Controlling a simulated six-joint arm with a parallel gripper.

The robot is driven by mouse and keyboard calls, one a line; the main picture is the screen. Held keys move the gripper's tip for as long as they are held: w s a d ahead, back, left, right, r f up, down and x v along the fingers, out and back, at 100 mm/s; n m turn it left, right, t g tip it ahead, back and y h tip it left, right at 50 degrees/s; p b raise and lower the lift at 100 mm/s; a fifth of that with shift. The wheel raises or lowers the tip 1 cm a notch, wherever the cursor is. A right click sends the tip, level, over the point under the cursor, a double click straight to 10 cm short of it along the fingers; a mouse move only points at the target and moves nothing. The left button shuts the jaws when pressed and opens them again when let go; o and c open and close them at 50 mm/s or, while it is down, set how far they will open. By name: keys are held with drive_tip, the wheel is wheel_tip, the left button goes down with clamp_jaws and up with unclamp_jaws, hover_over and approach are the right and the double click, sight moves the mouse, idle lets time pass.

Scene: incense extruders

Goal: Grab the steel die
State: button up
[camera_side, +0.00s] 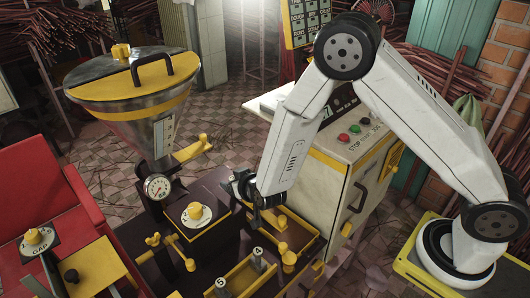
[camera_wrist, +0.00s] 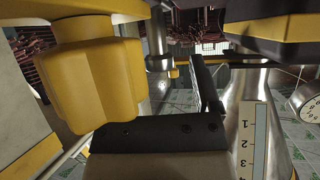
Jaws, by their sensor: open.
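My gripper (camera_side: 240,188) is open in the side view, with its dark jaws pointing left above the dark bench. It is to the right of the press box with a round pale plate and yellow knob (camera_side: 195,211). In the wrist view one black jaw (camera_wrist: 205,85) stands upright from a dark bar; the other is not clearly visible. No metal piece shows between the jaws. Small grey upright pieces, marked 5 (camera_side: 221,284) and 4 (camera_side: 257,254), stand in a yellow-edged tray at the lower middle, below my gripper. I cannot tell which thing is the steel die.
A steel hopper (camera_side: 130,105) with a yellow lid and a gauge (camera_side: 157,187) stands left of my gripper. A control cabinet (camera_side: 345,150) stands to the right.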

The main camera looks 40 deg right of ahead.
sight(231, 178)
drive_tip(key=shift+x, duration=1.85)
clamp_jaws()
